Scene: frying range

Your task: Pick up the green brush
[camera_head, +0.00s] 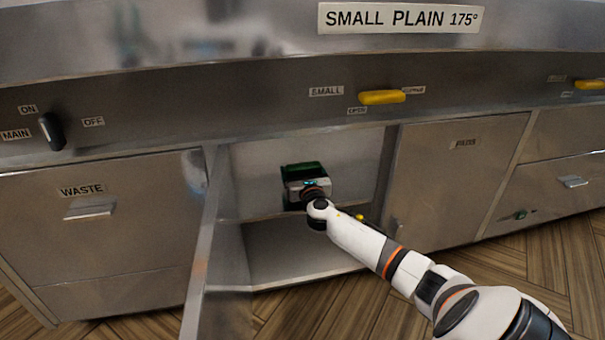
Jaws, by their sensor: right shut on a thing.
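The green brush (302,168) is a dark green block inside the open cabinet, near its upper shelf. My right arm comes in from the lower right and reaches into the cabinet. My right gripper (305,184) is shut on the brush; the gripper body hides the lower part of the brush and most of the fingers. I cannot tell whether the brush touches the shelf. My left gripper is not in view.
The open cabinet door (205,250) stands out to the left of my right arm. A shelf edge (255,217) crosses the cabinet below the gripper. A yellow handle (382,97) juts out above the opening. The wooden floor (400,290) is clear.

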